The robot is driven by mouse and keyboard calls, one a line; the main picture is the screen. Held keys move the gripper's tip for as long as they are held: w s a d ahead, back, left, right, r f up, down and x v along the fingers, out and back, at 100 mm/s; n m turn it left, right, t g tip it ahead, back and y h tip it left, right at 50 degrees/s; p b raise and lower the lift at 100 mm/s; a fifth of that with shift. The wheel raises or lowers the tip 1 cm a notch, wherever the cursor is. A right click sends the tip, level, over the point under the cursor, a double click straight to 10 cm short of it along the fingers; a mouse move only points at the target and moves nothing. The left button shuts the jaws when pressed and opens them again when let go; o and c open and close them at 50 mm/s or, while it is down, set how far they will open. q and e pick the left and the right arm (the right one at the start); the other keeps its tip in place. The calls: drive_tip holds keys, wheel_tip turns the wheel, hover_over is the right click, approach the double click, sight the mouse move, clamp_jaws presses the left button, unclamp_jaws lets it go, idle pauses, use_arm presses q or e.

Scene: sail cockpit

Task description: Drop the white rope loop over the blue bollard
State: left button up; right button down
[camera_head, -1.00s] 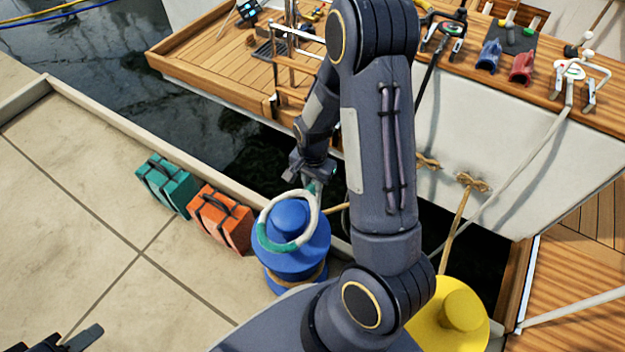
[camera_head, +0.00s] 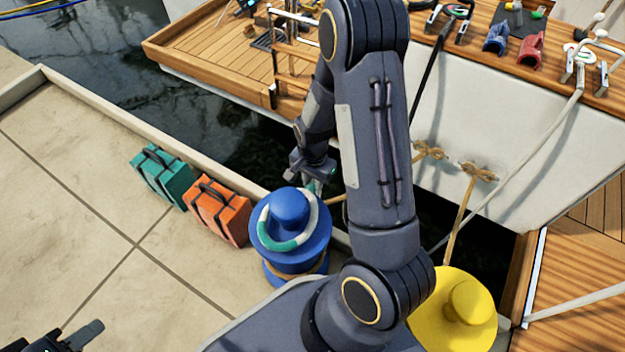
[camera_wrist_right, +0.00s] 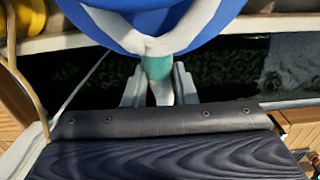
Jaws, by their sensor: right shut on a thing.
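The blue bollard (camera_head: 289,205) stands on the quay near the water's edge, with a knob above a wide rim. The white rope loop (camera_head: 299,238), with green parts, encircles the knob low down and appears to lie on the rim. My right gripper (camera_head: 314,182) is at the bollard's far side, partly hidden by its own arm. In the right wrist view, the gripper (camera_wrist_right: 158,92) is shut on the loop's teal-banded tail (camera_wrist_right: 157,68), with the blue bollard (camera_wrist_right: 120,28) just beyond. My left gripper (camera_head: 72,342) is at the bottom left corner, cut off by the frame edge.
An orange case (camera_head: 219,211) and a green case (camera_head: 162,178) stand left of the bollard along the quay edge. A yellow bollard (camera_head: 455,312) is at lower right. Dark water separates the quay from the boat (camera_head: 500,130). Open paving (camera_head: 90,210) lies to the left.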

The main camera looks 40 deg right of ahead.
drive_tip(key=c, duration=1.1)
unclamp_jaws()
wheel_tip(320, 180, up, 7)
drive_tip(key=p, duration=0.3)
drive_tip(key=shift+p, duration=0.3)
drive_tip(key=shift+r, duration=0.4)
